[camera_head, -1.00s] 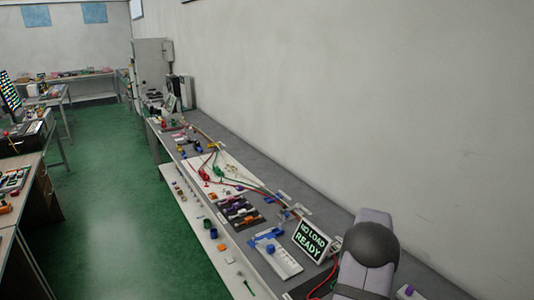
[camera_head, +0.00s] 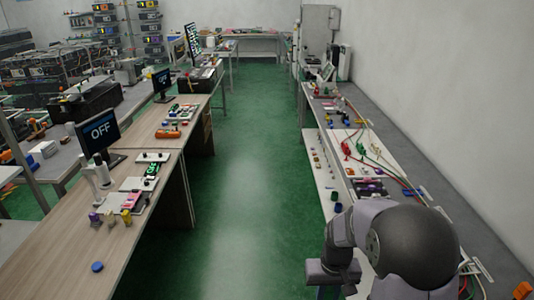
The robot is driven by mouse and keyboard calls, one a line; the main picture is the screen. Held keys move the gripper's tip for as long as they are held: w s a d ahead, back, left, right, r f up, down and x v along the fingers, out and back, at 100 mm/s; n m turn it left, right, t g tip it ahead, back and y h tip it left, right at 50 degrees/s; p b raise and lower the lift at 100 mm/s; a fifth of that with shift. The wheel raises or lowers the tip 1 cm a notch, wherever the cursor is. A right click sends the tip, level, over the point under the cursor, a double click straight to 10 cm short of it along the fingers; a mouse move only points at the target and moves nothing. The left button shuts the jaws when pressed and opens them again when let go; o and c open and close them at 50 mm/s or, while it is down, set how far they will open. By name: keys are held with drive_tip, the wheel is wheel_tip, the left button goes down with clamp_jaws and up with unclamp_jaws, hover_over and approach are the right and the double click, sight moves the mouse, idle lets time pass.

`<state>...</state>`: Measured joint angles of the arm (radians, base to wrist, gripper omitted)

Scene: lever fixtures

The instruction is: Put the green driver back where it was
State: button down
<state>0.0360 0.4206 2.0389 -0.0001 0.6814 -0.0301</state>
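I cannot make out the green driver in the current head view. My grey arm fills the lower right and covers part of the right bench (camera_head: 323,103) and its white lower shelf (camera_head: 318,165). The arm's end reaches down to the bottom edge of the picture, above the green floor. My gripper's fingers do not show, so I cannot see whether they hold anything.
A long wooden bench (camera_head: 50,255) stands on the left, with a blue disc (camera_head: 97,267), small coloured parts and a monitor reading OFF (camera_head: 99,130). The green floor (camera_head: 250,190) between the benches is clear. Red and green cables lie on the right bench.

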drive_tip(key=shift+s+a, duration=0.3)
drive_tip(key=shift+a, duration=0.4)
drive_tip(key=shift+d, duration=0.1)
